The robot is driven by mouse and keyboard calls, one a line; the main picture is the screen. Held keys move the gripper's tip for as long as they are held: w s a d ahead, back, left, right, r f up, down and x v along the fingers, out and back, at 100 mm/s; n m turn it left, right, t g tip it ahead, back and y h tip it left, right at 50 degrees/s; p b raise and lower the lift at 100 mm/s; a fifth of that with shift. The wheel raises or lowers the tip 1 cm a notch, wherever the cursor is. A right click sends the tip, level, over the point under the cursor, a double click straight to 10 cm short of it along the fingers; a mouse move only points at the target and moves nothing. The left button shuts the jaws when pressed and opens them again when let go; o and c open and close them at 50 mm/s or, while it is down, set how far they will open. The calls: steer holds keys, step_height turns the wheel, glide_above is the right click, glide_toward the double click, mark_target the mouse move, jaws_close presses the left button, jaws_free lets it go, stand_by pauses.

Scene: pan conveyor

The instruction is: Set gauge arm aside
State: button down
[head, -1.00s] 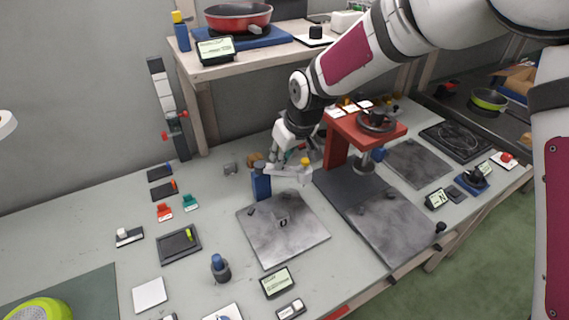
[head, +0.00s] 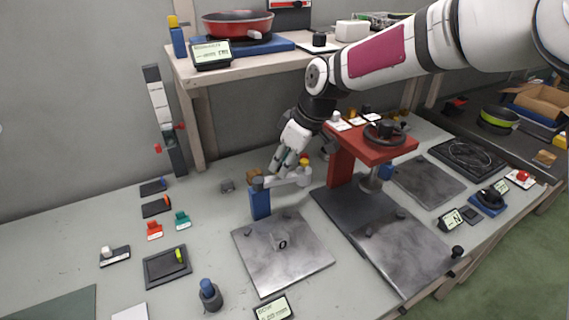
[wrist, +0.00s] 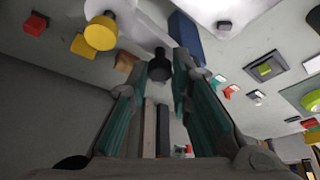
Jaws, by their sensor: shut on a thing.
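The gauge arm (head: 287,180) is a light grey bar near the top of a blue post (head: 260,205), reaching right over the back of a grey metal plate (head: 283,252). A yellow knob (wrist: 100,32) is at its far end and a black knob (wrist: 159,66) at its post end. My gripper (head: 272,174) comes down from behind at the post end. In the wrist view, the teal fingers (wrist: 158,72) stand on either side of the black knob, shut on it. The exact finger contact is partly hidden in the head view.
A red press stand (head: 371,146) with a black handwheel stands to the right, close to my arm. Open bench lies to the left, before several small coloured clips.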

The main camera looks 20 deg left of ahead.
steer(key=shift+w, duration=0.1)
steer(key=c, duration=1.5)
jaws_free()
steer(key=shift+o, duration=0.2)
steer(key=v, duration=1.2)
steer(key=shift+a, duration=0.1)
